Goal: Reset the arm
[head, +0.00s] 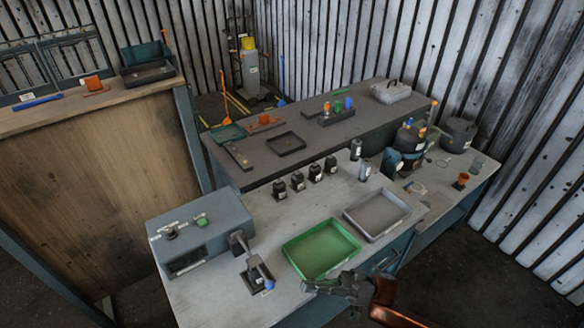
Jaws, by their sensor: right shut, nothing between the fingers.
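My right gripper (312,286) is at the bottom of the head view, at the front edge of the light-topped workbench (225,292). It is shut with nothing between its fingers. Its arm comes in from the lower right. The gripper is just in front of the green tray (321,250), which looks empty. I cannot tell whether it touches the bench or hangs above it. My left gripper is not in view.
A grey tray (377,214) lies behind the green tray. A grey box machine (200,238) and a small black device (257,275) stand to the left. Several black parts (298,181) line the back edge. A dark housing (410,140) stands at the right.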

